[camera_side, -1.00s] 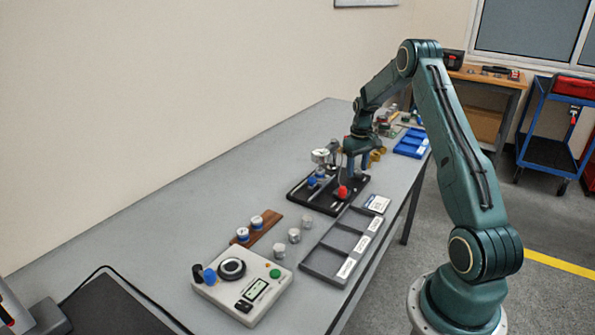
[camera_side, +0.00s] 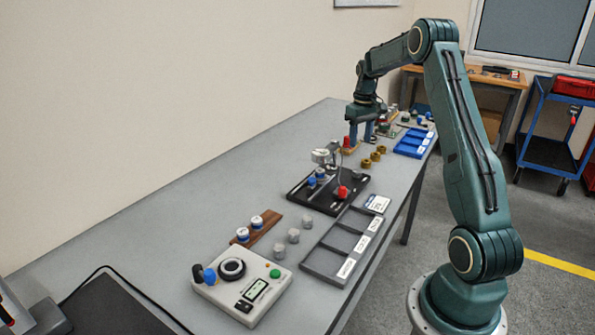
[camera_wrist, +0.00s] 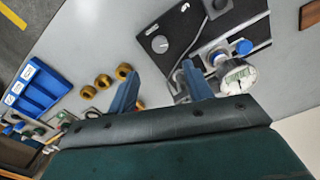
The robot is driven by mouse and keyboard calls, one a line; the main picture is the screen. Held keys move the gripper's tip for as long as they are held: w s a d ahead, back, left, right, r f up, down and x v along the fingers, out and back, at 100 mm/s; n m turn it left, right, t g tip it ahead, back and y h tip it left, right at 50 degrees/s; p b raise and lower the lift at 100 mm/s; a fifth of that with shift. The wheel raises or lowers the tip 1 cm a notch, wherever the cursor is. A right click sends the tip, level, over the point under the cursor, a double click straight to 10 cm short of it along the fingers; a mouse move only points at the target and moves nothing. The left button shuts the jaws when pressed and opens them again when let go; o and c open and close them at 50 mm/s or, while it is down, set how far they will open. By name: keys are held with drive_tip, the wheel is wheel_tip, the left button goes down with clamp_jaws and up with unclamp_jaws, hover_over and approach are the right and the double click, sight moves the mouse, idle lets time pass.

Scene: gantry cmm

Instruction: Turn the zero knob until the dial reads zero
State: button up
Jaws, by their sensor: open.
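The dial gauge (camera_side: 321,156) stands on a black base plate (camera_side: 312,200) on the bench. Its pale round face (camera_wrist: 238,75) shows in the wrist view, but I cannot read it. A grey knob (camera_wrist: 160,43) with a light mark sits on the plate's far corner; it also shows in the side view (camera_side: 357,175). Whether it is the zero knob is not labelled legibly. A red knob (camera_side: 342,192) is on the plate's near side. My gripper (camera_side: 361,138) is open and empty, beyond the plate's far end and apart from the knob.
Brass rings (camera_side: 376,158) and a blue tray (camera_side: 410,145) lie beyond the plate on the right. A grey compartment tray (camera_side: 335,255), several small metal cylinders (camera_side: 293,236) and a control box (camera_side: 242,285) are nearer. The bench's left side is clear.

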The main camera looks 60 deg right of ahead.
drive_tip(key=shift+r, duration=1.6)
drive_tip(key=s+a+r+n+t, duration=0.1)
drive_tip(key=a+r, duration=0.3)
drive_tip(key=a, duration=0.4)
drive_tip(key=s+a+r+t+h, duration=0.1)
drive_tip(key=a+r, duration=0.4)
drive_tip(key=a, duration=0.3)
drive_tip(key=a+r+n, duration=0.1)
drive_tip(key=a+r, duration=0.3)
drive_tip(key=a, duration=0.4)
drive_tip(key=s+a+f+n+t+y, duration=0.1)
drive_tip(key=s+a+f+n+t, duration=0.1)
drive_tip(key=s+a, duration=1.4)
drive_tip(key=shift+s+f+t, duration=0.4)
drive_tip(key=shift+s+t, duration=0.1)
drive_tip(key=shift+t, duration=0.3)
drive_tip(key=shift+a, duration=0.1)
